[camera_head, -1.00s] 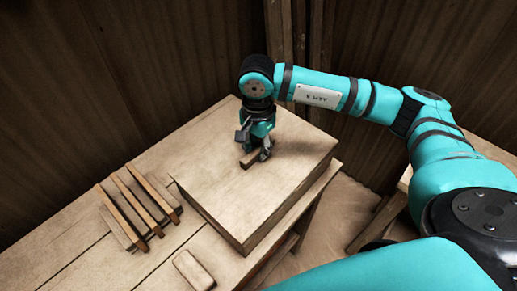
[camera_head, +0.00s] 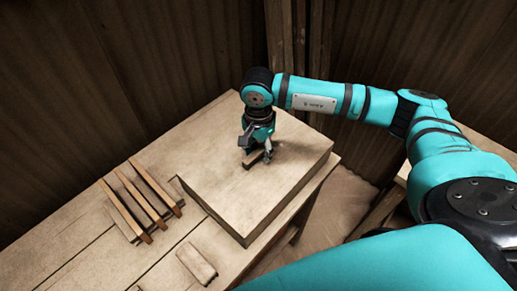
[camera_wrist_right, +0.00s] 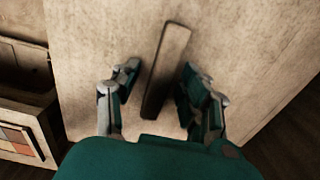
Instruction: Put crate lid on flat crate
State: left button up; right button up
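The crate lid (camera_head: 225,185) is a wide, pale wooden slab with a bar handle (camera_head: 256,158) on top. It lies flat on the wooden table; its darker sides show, but I cannot tell whether a crate is under it. My right gripper (camera_head: 257,150) is over the handle, pointing down. In the right wrist view, my right gripper (camera_wrist_right: 164,88) is open, one finger on each side of the handle (camera_wrist_right: 166,72), with gaps showing. A wooden crate (camera_wrist_right: 22,150) with coloured tiles shows at the lower left there; I cannot tell if it is the flat crate. My left gripper is out of view.
Several wooden slats (camera_head: 142,203) lie on the table, left of the lid. A small wooden block (camera_head: 196,263) lies at the table's front. Wooden walls (camera_head: 120,70) stand close behind the table. The table's (camera_head: 75,245) front left is clear.

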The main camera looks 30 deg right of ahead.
aim_at(258, 151)
jog(key=shift+r, duration=0.1)
jog(key=shift+r, duration=0.15)
notch_tip(258, 151, up, 12)
jog(key=b, duration=0.3)
jog(key=shift+b, duration=0.3)
jog(key=shift+f, duration=0.2)
